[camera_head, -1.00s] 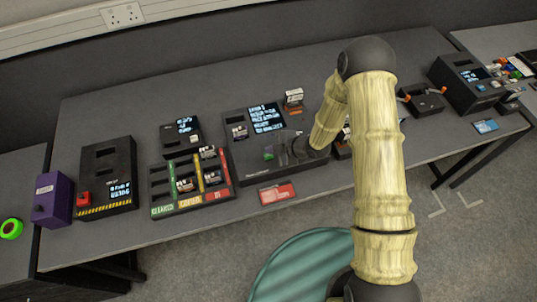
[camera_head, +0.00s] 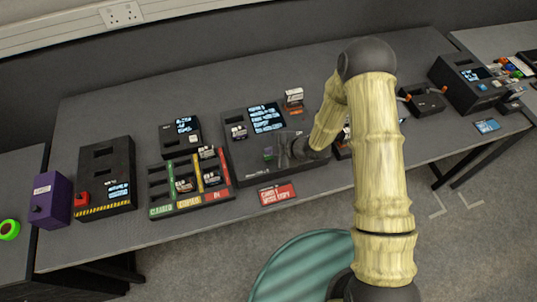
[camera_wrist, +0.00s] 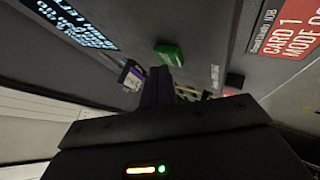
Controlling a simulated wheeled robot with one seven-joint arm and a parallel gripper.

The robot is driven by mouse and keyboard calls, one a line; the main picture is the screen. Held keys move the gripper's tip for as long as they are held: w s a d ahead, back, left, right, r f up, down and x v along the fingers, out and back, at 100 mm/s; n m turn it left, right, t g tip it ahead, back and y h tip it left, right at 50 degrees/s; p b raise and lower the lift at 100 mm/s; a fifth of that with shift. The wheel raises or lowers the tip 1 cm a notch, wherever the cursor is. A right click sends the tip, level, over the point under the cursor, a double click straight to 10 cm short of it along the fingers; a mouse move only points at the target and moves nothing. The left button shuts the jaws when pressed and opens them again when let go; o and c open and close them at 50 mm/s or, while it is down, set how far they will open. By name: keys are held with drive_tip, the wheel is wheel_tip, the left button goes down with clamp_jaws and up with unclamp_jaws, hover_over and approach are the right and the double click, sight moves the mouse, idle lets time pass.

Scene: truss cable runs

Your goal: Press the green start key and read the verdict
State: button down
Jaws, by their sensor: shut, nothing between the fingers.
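A dark console (camera_head: 245,165) stands mid-table with a lit text screen (camera_head: 266,117). The screen also shows in the wrist view (camera_wrist: 75,22), cut off by the frame edge; I cannot read its words. The green key (camera_wrist: 168,54) is a raised block on the console; in the head view it is mostly hidden by my gripper. My gripper (camera_head: 278,152) is shut and empty, low over the console beside the key. In the wrist view its fingertips (camera_wrist: 157,72) sit just below the key in the picture; I cannot tell whether they touch it.
A red card (camera_head: 277,194) lies in front of the console. To the left are a sorting tray (camera_head: 158,199), a small display unit (camera_head: 169,138), a striped box (camera_head: 104,158) and a purple box (camera_head: 49,197). A lever box (camera_head: 425,106) stands to the right.

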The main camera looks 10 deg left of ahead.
drive_tip(key=shift+f+b, duration=0.45)
drive_tip(key=shift+f, duration=0.05)
idle(0.5)
idle(0.3)
drive_tip(key=shift+r+p, duration=0.5)
drive_tip(key=shift+r, duration=0.45)
drive_tip(key=shift+r+p, duration=1.55)
drive_tip(key=shift+r, duration=1)
